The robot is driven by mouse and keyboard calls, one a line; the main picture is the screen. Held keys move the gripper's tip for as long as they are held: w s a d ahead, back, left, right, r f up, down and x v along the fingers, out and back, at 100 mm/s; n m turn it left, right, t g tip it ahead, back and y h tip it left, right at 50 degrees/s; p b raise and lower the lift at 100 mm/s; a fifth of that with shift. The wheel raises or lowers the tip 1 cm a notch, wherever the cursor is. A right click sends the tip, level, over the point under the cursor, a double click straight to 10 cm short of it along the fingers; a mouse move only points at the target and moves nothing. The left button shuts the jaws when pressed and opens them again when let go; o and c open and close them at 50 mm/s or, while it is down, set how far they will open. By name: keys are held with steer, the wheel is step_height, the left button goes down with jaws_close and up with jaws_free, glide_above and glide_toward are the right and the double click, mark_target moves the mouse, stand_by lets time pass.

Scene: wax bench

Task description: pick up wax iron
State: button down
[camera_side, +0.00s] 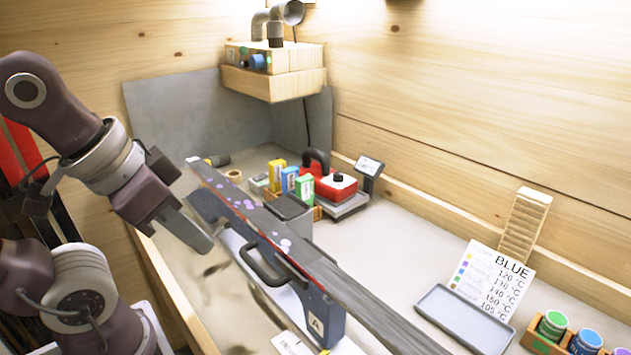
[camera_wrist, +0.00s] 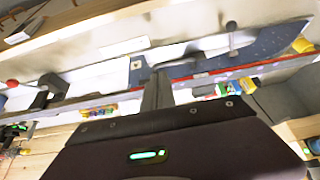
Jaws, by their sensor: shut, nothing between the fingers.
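The red wax iron (camera_side: 337,187) with a dark handle sits on a grey base at the back of the bench, beyond the ski. My gripper (camera_side: 203,243) is at the left, on the near side of the ski, pointing down and to the right. It is well apart from the iron, and its fingers are closed together and empty. In the wrist view the closed fingers (camera_wrist: 157,78) point toward the ski and its support. I cannot make out the iron for certain in the wrist view.
A long ski (camera_side: 365,305) lies across a blue support (camera_side: 310,310) between my gripper and the iron. Coloured wax blocks (camera_side: 290,180) stand left of the iron, a small display (camera_side: 369,166) right of it. A grey tray (camera_side: 464,318) lies at the right.

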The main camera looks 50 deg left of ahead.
stand_by(0.4)
steer(key=c, duration=1)
jaws_free()
